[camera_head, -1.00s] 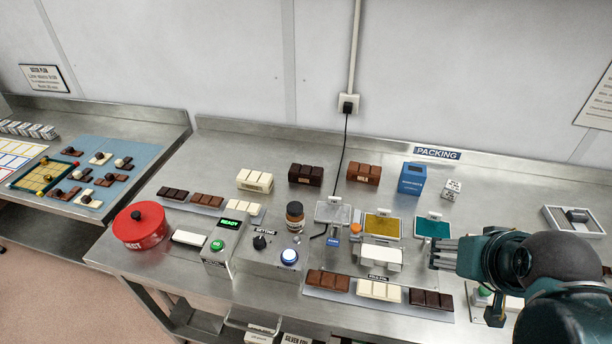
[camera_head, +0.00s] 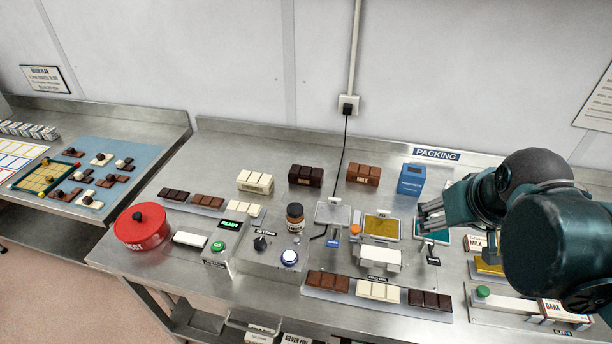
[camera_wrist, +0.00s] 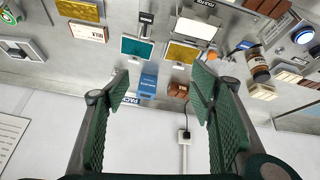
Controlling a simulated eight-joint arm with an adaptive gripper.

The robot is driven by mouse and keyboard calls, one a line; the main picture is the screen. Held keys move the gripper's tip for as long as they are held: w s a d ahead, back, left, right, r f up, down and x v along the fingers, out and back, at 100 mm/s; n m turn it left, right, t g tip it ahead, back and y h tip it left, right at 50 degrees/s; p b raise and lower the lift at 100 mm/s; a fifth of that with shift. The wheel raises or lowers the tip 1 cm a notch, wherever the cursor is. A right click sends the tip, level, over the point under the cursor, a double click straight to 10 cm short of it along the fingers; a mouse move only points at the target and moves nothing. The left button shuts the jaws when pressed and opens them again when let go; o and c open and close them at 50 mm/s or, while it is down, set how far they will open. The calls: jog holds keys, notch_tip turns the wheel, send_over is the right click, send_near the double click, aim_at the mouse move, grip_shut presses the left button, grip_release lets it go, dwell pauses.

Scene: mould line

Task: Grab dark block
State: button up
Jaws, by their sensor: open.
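The dark block (camera_head: 306,175), a dark brown ridged chocolate block, stands at the back of the bench between a cream block (camera_head: 255,181) and a milk-brown block (camera_head: 363,174). My gripper (camera_head: 424,218) is well to its right and nearer the front, over the teal pad (camera_head: 437,228), empty. In the wrist view my gripper (camera_wrist: 162,86) has its two green pads wide apart. The milk-brown block (camera_wrist: 178,90) and the blue box (camera_wrist: 148,83) show between them. I cannot make out the dark block there; the right-hand finger probably covers it.
A black cable (camera_head: 342,155) hangs beside the dark block. A brown bottle (camera_head: 295,217) and weighing pads are in front.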

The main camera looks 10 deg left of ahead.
jog(key=w+a+r+n+g+p, duration=0.1)
jog(key=w+a+n, duration=0.1)
jog(key=w+a, duration=0.35)
jog(key=w+a+r+n+g+p, duration=0.1)
jog(key=w+a+r+n, duration=0.15)
jog(key=w, duration=0.65)
jog(key=n+g+p, duration=0.4)
jog(key=n, duration=0.7)
send_over(306, 171)
jog(key=f, duration=2.1)
jog(key=shift+w+d+f, duration=0.1)
jog(key=shift+d+f, duration=0.15)
jog(key=shift+f, duration=0.15)
jog(key=shift+a+f, duration=0.4)
jog(key=shift+f, duration=0.05)
jog(key=shift+f, duration=0.1)
jog(key=shift+f, duration=1.2)
jog(key=shift+f, duration=0.1)
